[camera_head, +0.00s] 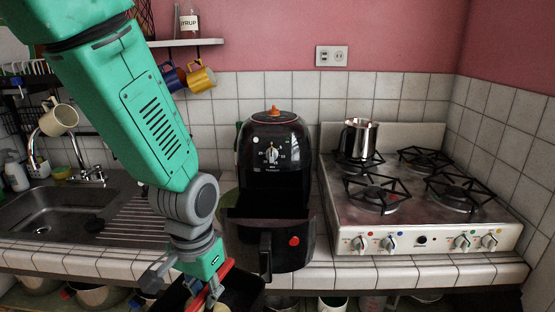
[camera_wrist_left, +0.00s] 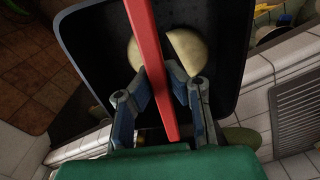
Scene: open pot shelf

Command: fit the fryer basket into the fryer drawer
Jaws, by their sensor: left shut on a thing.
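The black air fryer (camera_head: 273,150) stands on the tiled counter. Its drawer (camera_head: 287,258) is pulled out at the front, with a handle and a red round button on its face. The fryer basket (camera_head: 243,287) is dark and sits low in front of the counter, left of the drawer and apart from it. In the left wrist view the basket (camera_wrist_left: 228,45) shows a red handle bar (camera_wrist_left: 160,85) and pale rounded pieces (camera_wrist_left: 187,50) inside. My left gripper (camera_head: 212,290) is shut on the red handle. My right gripper is not in view.
A stove (camera_head: 425,195) with a metal pot (camera_head: 359,139) is to the right of the fryer. A sink (camera_head: 45,213) and drainboard lie to the left. The tiled counter edge (camera_head: 100,268) runs along the front. Pots and jars stand on the open shelf below.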

